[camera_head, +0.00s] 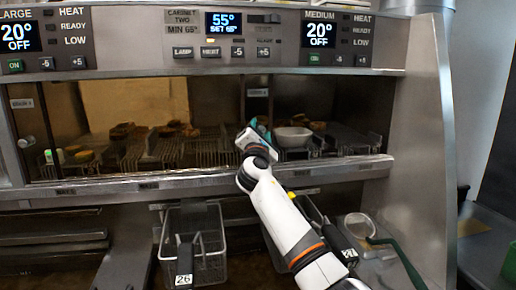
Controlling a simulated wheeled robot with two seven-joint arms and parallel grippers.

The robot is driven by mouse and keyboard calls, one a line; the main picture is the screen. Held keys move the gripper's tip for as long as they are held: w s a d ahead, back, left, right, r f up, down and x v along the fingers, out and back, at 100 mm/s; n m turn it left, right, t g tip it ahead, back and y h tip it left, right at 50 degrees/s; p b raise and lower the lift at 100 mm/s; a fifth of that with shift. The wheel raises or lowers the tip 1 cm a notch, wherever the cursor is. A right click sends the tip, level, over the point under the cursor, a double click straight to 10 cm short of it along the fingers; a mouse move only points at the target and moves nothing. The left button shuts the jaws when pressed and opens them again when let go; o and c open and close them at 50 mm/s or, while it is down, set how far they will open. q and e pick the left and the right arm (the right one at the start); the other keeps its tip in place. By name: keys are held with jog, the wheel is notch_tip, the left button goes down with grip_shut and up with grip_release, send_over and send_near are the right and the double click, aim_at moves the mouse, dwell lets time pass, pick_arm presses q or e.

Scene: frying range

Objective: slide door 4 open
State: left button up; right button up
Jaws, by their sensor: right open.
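The cabinet has glass sliding doors above its metal sill. A door edge with a vertical strip (257,108) stands near the middle, and a small white label (258,92) is on it; its number is too small to read surely. A second label (22,103) is on the far left door. My right gripper (260,130) is open, with teal fingertips, in front of the lower part of the middle strip. Whether it touches the door cannot be told. My left gripper is not in view.
A white bowl (293,137) and racks with food stand inside the cabinet. The control panel (237,38) runs above. Fry baskets (197,245) hang below the sill (150,185). A round strainer (360,225) lies at the lower right.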

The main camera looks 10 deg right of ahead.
jog(key=b+v, duration=0.2)
jog(key=v, duration=0.8)
jog(key=shift+s+f, duration=0.15)
jog(key=shift+s, duration=0.15)
